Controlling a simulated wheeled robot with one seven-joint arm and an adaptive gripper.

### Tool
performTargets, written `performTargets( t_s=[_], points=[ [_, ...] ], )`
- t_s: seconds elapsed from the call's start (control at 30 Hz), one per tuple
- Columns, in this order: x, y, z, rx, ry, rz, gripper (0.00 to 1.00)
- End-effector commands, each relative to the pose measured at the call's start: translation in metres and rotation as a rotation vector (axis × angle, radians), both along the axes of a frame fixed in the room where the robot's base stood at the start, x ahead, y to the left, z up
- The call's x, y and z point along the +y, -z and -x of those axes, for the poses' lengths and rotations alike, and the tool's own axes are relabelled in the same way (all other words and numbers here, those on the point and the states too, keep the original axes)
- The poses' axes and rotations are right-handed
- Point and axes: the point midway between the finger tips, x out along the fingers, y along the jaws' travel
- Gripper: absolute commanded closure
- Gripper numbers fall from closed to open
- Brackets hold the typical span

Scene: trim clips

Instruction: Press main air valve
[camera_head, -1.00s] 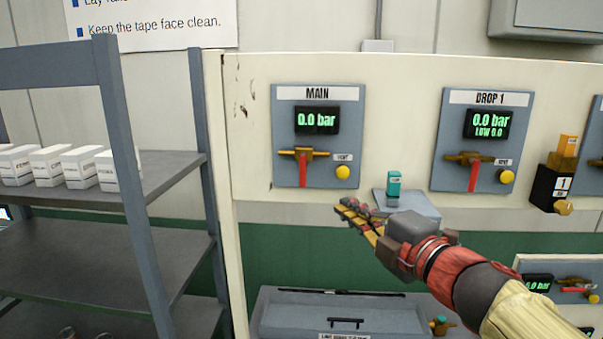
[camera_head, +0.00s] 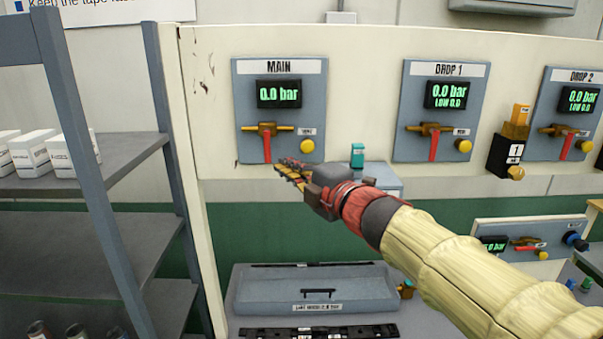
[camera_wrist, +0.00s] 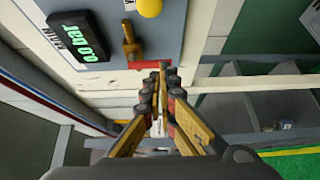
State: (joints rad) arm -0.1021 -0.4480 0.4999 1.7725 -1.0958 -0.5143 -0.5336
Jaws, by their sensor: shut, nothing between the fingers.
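The MAIN panel (camera_head: 238,118) is a grey plate on the cream board, with a display (camera_head: 279,94) reading 0.0 bar. Its main air valve (camera_head: 267,145) is a brass body with a red lever hanging straight down. A yellow button (camera_head: 307,146) sits right of the lever. My gripper (camera_head: 280,167) is shut and empty, in front of and just below the MAIN panel near the lever's lower end. In the wrist view, the shut fingertips (camera_wrist: 161,68) lie beside the red lever end (camera_wrist: 148,65), with the yellow button (camera_wrist: 149,7) above. Whether they touch the lever I cannot tell.
The DROP 1 panel (camera_head: 433,112) and DROP 2 panel (camera_head: 568,115) stand to the right, with a black tagged block (camera_head: 503,157) between them. A small teal item (camera_head: 357,155) is behind my wrist. A shelf rack (camera_head: 88,165) stands left. A grey case (camera_head: 318,290) lies below.

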Motion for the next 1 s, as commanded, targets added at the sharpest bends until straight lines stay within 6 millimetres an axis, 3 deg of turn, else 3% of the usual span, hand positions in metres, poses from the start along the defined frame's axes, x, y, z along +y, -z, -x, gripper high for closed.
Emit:
performTargets(
  t_s=[0.1, 0.33, 1.0],
  points=[
    [0.012, 0.000, -0.018, 0.001, -0.002, 0.000, 1.00],
    [0.024, 0.000, -0.038, 0.000, -0.001, 0.000, 1.00],
    [0.027, 0.003, -0.042, -0.002, 0.000, -0.020, 1.00]
  ],
)
